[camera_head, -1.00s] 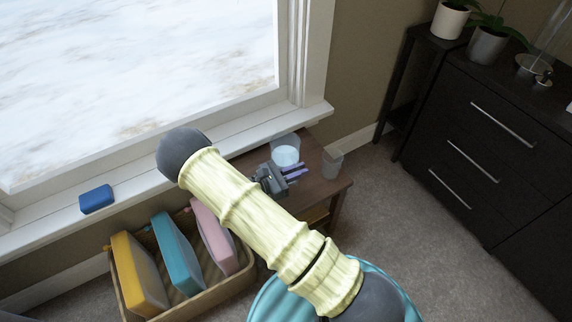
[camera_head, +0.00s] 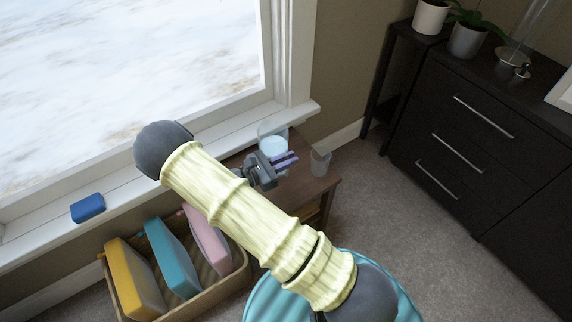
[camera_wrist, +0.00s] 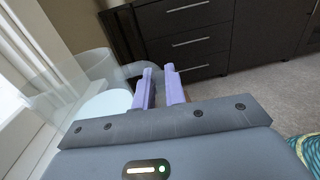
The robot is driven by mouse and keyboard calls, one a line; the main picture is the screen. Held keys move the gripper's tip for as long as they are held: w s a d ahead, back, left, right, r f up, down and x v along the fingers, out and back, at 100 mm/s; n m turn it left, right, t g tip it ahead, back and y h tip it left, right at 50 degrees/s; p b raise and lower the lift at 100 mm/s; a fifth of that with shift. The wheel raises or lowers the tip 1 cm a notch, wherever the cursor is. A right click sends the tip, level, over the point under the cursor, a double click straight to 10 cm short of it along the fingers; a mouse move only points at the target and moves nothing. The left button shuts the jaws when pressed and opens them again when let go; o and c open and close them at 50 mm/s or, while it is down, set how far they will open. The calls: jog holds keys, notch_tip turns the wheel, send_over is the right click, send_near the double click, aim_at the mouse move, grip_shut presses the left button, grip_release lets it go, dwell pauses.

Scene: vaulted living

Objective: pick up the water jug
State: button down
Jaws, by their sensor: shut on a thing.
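The water jug (camera_head: 273,137) is clear, with pale water inside, at the window end of the small brown side table. Whether the jug's base is clear of the table is hidden by my gripper and arm.
A clear glass (camera_head: 320,162) stands near the right edge of the side table (camera_head: 318,190). The window sill (camera_head: 150,178) runs close behind the jug. A basket (camera_head: 232,275) with colored items sits below. A dark dresser (camera_head: 480,150) is to the right, with open carpet between.

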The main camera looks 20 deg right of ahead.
aim_at(287, 153)
notch_tip(287, 153, up, 5)
jog(key=shift+f+p, duration=0.1)
jog(key=shift+p, duration=0.45)
